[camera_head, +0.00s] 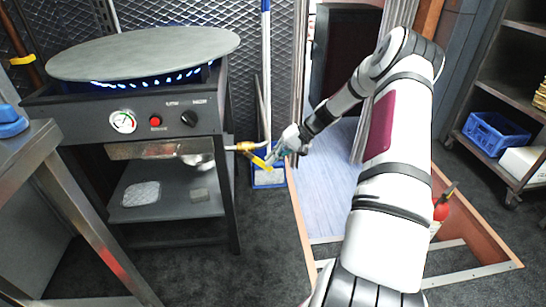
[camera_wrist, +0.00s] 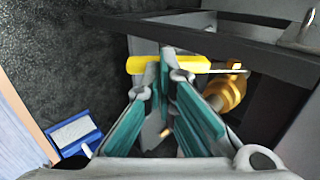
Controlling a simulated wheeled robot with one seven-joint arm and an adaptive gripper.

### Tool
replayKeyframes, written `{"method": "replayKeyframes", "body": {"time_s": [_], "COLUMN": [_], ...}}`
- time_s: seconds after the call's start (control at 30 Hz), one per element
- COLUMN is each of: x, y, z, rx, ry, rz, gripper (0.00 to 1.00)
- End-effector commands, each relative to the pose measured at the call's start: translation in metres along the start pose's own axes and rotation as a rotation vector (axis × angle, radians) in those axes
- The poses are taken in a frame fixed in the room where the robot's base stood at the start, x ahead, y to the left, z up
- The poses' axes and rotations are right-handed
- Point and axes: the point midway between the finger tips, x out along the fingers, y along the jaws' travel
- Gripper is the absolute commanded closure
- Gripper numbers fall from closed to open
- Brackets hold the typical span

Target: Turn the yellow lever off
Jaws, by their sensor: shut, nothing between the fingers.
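The yellow lever (camera_head: 259,161) sits on a brass gas valve (camera_head: 244,146) at the right side of the black stove (camera_head: 130,105). In the head view it slants down to the right from the valve. In the wrist view the lever (camera_wrist: 205,63) lies across the picture just beyond my fingertips, with the brass valve (camera_wrist: 230,92) to its right. My gripper (camera_head: 272,158) is shut and empty, its fingertips (camera_wrist: 168,68) overlapping part of the lever in view. I cannot tell whether they touch it. Blue flames burn under the round griddle (camera_head: 145,54).
A blue dustpan-like tray (camera_head: 268,178) stands on the floor behind my gripper. A wooden-edged frame (camera_head: 302,225) lies to the right, with a red extinguisher (camera_head: 441,210) beside it. A metal table (camera_head: 35,145) is at the left. The dark floor before the stove is clear.

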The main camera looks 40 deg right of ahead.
Motion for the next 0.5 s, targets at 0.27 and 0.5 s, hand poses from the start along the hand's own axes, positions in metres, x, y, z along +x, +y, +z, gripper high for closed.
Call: {"method": "replayKeyframes", "body": {"time_s": [0.27, 0.5], "x": [0.026, 0.044], "y": [0.012, 0.01], "z": [0.0, 0.0], "rx": [0.005, -0.002], "ry": [0.0, -0.003], "rz": [-0.269, -0.412], "gripper": [1.0, 1.0]}}
